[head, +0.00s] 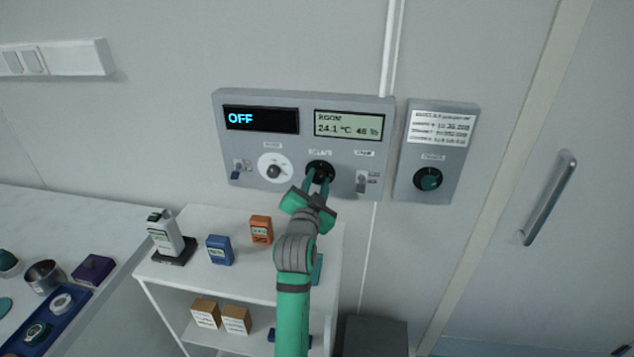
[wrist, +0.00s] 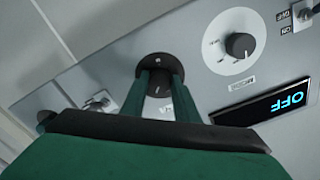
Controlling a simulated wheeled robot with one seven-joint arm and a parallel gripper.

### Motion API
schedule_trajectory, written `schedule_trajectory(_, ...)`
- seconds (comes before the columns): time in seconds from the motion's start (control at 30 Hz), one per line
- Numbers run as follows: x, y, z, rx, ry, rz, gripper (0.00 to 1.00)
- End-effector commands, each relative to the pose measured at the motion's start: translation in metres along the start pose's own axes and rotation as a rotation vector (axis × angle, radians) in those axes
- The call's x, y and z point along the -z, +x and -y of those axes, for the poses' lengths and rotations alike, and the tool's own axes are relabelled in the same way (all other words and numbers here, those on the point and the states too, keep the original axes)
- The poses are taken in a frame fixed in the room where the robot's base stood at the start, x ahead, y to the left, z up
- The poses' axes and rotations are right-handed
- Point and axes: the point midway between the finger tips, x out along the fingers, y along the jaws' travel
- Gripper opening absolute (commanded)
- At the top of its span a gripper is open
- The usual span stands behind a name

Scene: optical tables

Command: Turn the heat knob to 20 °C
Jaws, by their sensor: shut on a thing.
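A grey control panel (head: 300,150) hangs on the wall. Its left display (head: 261,119) reads OFF, and its right display (head: 348,125) reads ROOM, 24.1 °C and about 46 %. My gripper (head: 318,180) is shut on the black middle knob (head: 320,165), which also shows between my fingers (wrist: 158,92) in the wrist view (wrist: 159,66). To its left is a dark knob on a white dial (head: 274,171), clear of my gripper; it also shows in the wrist view (wrist: 240,45).
Toggle switches sit at the panel's left (head: 238,170) and right (head: 361,182). A door handle (head: 549,198) is far right.

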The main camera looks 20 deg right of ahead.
Motion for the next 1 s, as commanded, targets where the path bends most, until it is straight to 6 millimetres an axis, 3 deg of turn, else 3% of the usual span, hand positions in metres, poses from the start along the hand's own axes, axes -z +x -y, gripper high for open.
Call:
schedule_trajectory(0.6, 0.0012, 0.0001, 0.0034, 0.005, 0.584, -0.001, 0.05)
schedule_trajectory(1.0, 0.0016, 0.0000, 0.0036, 0.005, 0.860, -0.001, 0.05)
